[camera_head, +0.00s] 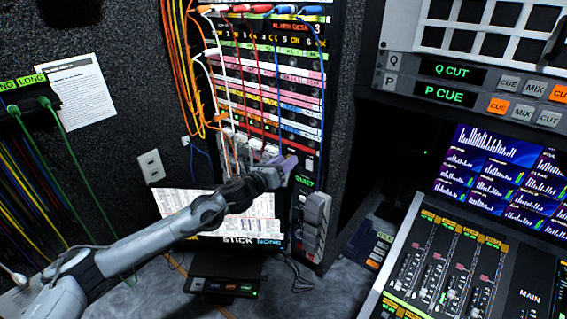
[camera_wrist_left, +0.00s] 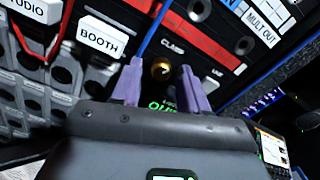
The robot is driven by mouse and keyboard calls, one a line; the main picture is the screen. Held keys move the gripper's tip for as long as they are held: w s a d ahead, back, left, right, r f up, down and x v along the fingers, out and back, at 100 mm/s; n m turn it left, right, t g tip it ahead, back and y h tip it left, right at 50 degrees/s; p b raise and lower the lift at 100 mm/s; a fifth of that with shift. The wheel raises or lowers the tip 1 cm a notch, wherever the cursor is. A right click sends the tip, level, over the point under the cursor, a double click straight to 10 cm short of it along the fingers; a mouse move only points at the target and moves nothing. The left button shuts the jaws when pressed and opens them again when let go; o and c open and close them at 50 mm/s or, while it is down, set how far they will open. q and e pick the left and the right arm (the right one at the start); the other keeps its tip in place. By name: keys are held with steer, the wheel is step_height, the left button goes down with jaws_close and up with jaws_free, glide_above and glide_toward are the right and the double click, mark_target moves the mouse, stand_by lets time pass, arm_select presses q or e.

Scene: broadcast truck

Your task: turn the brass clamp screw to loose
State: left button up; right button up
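The brass clamp screw (camera_wrist_left: 161,71) is a small round gold knob on the dark rack panel, under a partly covered label that seems to read "CLAMP". My left gripper (camera_wrist_left: 160,76) has its two purple fingers apart, one on each side of the screw in the left wrist view. I cannot tell whether the fingertips touch the screw. In the head view my left gripper (camera_head: 284,168) reaches the lower part of the rack, and its fingers hide the screw there. My right gripper is in neither view.
The patch rack (camera_head: 270,100) carries several orange, white, red and blue cables. A blue cable (camera_wrist_left: 155,32) runs close to the left fingers. White-labelled "BOOTH" (camera_wrist_left: 101,38) module stands beside them. A monitor (camera_head: 255,222) sits below my arm; a mixing console (camera_head: 450,265) is at right.

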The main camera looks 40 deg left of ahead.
arm_select(q)
steer(key=shift+o, duration=0.2)
steer(key=s+b, duration=0.1)
steer(key=s, duration=1)
steer(key=shift+w+d, duration=0.1)
stand_by(0.5)
